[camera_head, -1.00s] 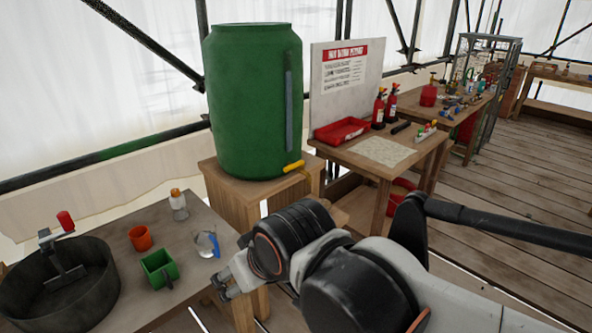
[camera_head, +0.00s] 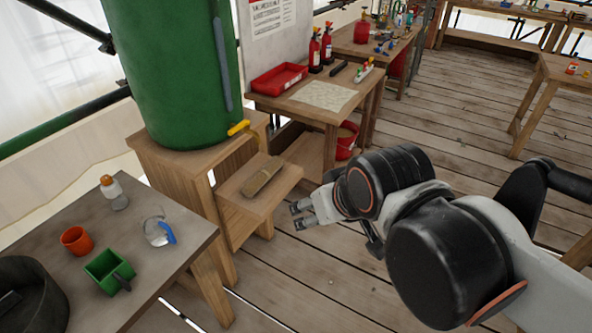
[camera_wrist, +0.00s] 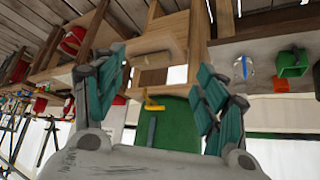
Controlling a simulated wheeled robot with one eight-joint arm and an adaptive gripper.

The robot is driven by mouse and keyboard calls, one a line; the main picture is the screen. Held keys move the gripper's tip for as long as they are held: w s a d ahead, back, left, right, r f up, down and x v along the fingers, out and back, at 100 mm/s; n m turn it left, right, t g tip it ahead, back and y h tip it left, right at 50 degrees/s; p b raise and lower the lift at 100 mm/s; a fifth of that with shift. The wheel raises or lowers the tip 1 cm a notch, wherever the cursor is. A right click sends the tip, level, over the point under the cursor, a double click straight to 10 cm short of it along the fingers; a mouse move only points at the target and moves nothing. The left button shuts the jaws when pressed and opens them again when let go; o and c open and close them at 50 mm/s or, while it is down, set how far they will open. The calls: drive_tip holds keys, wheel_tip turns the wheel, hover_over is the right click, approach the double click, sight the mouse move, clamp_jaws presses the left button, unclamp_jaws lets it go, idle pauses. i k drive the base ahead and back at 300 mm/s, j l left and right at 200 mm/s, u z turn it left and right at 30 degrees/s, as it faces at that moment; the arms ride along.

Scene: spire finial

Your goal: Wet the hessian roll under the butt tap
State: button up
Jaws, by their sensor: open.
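The hessian roll (camera_head: 262,176) is a tan bundle lying on a low wooden step (camera_head: 268,198) in the head view. The green water butt (camera_head: 175,75) stands on a wooden stand behind it, and its yellow butt tap (camera_head: 238,128) sticks out above and behind the roll. My gripper (camera_head: 303,213) is open and empty, to the right of the step and apart from the roll. In the wrist view my gripper's spread fingers (camera_wrist: 160,78) frame the yellow tap (camera_wrist: 152,103) and green butt (camera_wrist: 168,128), seen upside down.
A table at the left holds a clear jug (camera_head: 157,230), a green scoop (camera_head: 108,271), an orange cup (camera_head: 76,240) and a bottle (camera_head: 114,192). A bench behind carries a red tray (camera_head: 279,78) and fire extinguishers. A red bucket (camera_head: 347,141) stands below.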

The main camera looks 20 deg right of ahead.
sight(245, 122)
drive_tip(key=i+j+z, duration=0.25)
drive_tip(key=i, duration=0.2)
drive_tip(key=i+j+z, duration=0.2)
drive_tip(key=i, duration=0.2)
